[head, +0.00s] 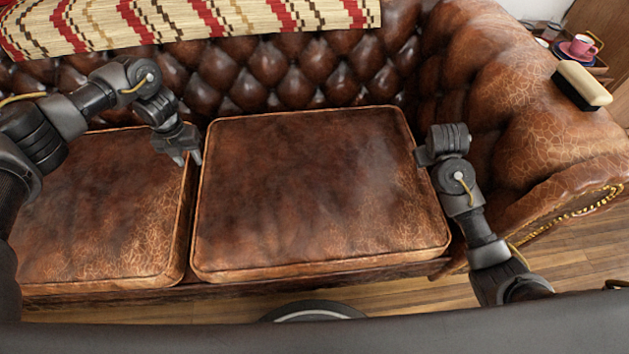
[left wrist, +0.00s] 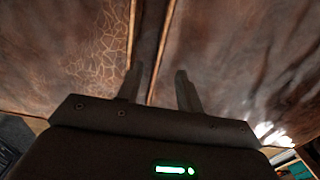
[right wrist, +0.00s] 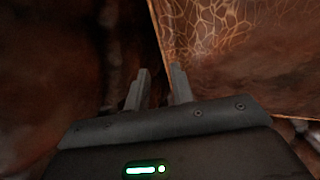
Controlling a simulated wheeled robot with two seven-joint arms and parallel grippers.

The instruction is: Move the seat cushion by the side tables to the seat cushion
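Two brown leather seat cushions lie side by side on the tufted sofa: the right cushion (head: 320,195) and the left cushion (head: 95,215). My left gripper (head: 186,158) is over the gap between them, near the right cushion's left edge. My right gripper (head: 420,156) is at the right cushion's right edge. In the right wrist view its fingers (right wrist: 158,78) are apart beside the cushion's piped edge (right wrist: 166,45). Whether they touch it is unclear.
A patterned throw (head: 190,22) hangs over the sofa back. A brush (head: 582,84) lies on the right armrest (head: 515,110). Wooden floor (head: 545,275) shows in front.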

